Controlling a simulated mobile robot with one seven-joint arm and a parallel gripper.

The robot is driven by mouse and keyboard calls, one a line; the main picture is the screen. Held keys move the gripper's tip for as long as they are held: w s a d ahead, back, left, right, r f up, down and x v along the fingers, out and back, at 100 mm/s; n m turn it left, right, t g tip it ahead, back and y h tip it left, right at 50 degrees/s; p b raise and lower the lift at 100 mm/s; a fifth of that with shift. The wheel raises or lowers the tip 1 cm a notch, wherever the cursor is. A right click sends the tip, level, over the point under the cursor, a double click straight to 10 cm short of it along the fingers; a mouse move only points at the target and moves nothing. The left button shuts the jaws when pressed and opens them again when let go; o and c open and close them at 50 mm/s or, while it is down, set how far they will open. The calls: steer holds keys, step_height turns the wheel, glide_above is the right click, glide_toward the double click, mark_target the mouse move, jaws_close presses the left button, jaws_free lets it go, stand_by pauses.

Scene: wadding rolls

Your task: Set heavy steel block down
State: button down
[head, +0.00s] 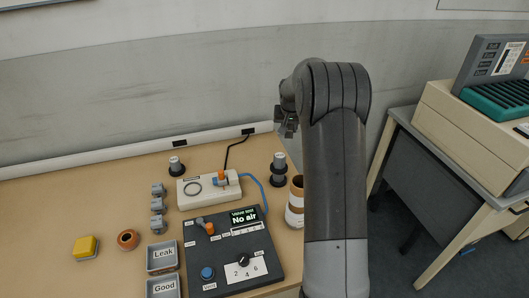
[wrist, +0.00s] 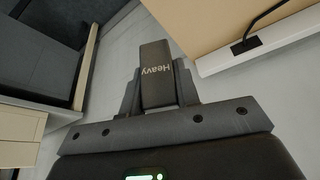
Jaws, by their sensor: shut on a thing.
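The heavy steel block (wrist: 157,72) is a dark grey bar marked "Heavy", in the middle of the wrist view. My gripper (wrist: 158,98) is shut on it, one dark finger on each side. In the head view my gripper (head: 286,122) hangs in the air near the wall, above the back right of the wooden table (head: 120,195), partly hidden by my own arm. The block cannot be made out clearly there. In the wrist view the block is clear of any surface, with the pale wall or floor behind it.
A dark control panel (head: 232,252) reading "No air" stands at the table's front. Trays marked Leak (head: 162,256) and Good (head: 164,287) lie left of it. The table's left is mostly clear.

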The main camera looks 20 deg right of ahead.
steer(key=shift+d, duration=0.55)
steer(key=shift+f, duration=0.1)
steer(key=w+a+f, duration=0.4)
steer(key=a, duration=0.1)
steer(key=w+a+f, duration=0.2)
steer(key=w+a, duration=0.1)
steer(key=shift+a+f, duration=0.25)
steer(key=shift+f, duration=0.05)
steer(key=shift+a+f, duration=0.1)
steer(key=shift+f, duration=1.9)
steer(key=shift+f, duration=0.15)
steer(key=c, duration=1.1)
jaws_free()
steer(key=shift+f, duration=0.1)
